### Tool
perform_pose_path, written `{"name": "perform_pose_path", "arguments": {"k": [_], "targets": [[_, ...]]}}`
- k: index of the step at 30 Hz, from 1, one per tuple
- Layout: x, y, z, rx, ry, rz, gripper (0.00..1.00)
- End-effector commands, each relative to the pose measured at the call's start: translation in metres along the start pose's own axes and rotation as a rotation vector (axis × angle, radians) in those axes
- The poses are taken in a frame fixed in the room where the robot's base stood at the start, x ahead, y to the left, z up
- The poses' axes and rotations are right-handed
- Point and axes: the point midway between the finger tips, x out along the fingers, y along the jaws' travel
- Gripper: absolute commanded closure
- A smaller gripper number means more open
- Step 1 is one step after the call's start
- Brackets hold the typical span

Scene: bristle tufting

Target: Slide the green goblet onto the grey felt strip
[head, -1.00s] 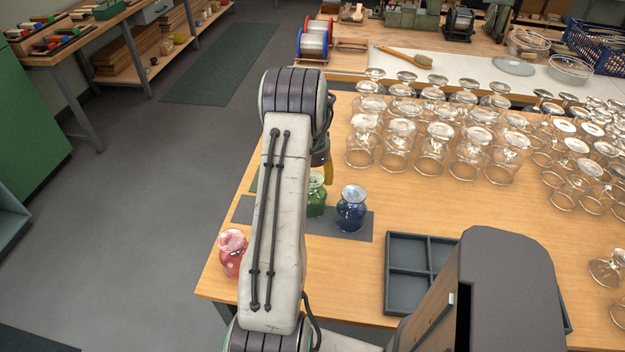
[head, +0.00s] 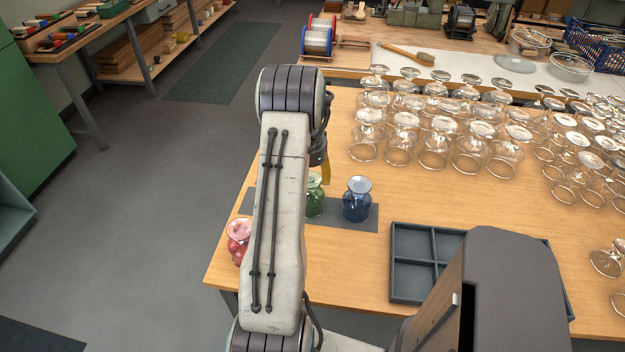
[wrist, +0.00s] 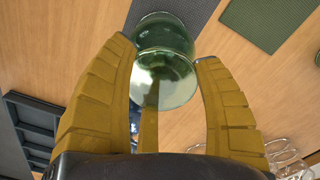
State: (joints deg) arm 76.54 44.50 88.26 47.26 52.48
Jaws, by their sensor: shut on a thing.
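The green goblet (head: 315,203) stands upside down, foot up, partly hidden behind my arm in the head view.
A blue goblet (head: 357,200) stands on the strip just right of the green one. A red goblet (head: 239,240) stands near the left table edge. A green mat (wrist: 268,18) lies beside the strip. A divided grey tray (head: 402,292) and many clear glasses (head: 404,140) stand to the right.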

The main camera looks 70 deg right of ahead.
Motion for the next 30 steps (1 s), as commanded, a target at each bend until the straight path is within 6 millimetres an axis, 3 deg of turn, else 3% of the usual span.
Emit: {"name": "perform_pose_path", "arguments": {"k": [12, 13, 22, 30], "targets": [[0.0000, -0.0005, 0.0022, -0.002, 0.000, 0.000, 0.73], [0.0000, -0.0005, 0.0022, -0.002, 0.000, 0.000, 0.35], [-0.0001, -0.0006, 0.0019, -0.001, 0.000, 0.000, 0.08], [-0.0009, -0.0007, 0.0018, -0.001, 0.000, -0.001, 0.08]]}}
